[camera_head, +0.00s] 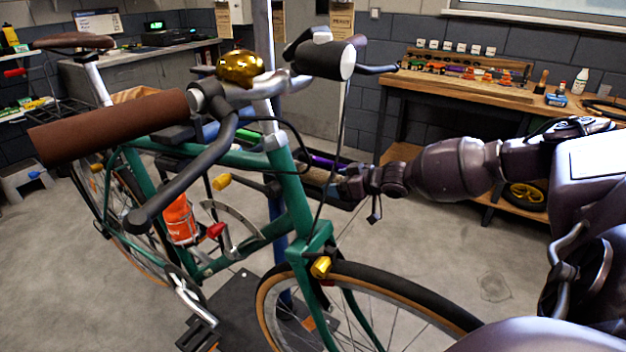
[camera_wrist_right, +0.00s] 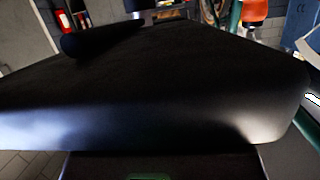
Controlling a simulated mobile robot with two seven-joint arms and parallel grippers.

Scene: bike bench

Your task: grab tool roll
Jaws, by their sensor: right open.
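I cannot pick out the tool roll for certain. A brownish, blurred shape (camera_head: 317,174) lies in or on a dark tray-like holder (camera_head: 341,202) behind the bike's green frame; it may be the roll. My right gripper (camera_head: 345,186) reaches in from the right beside this holder and is open. Its fingertips are small and partly lost against the dark parts, so contact cannot be told. In the right wrist view a large dark surface (camera_wrist_right: 150,85) fills most of the picture, and no roll is clearly seen. My left gripper is not in view.
The green bike (camera_head: 292,205) stands in front, with a brown handlebar grip (camera_head: 110,125) and front wheel (camera_head: 385,290). Purple and green items (camera_head: 328,161) lie near the holder. A wooden workbench (camera_head: 455,90) stands behind.

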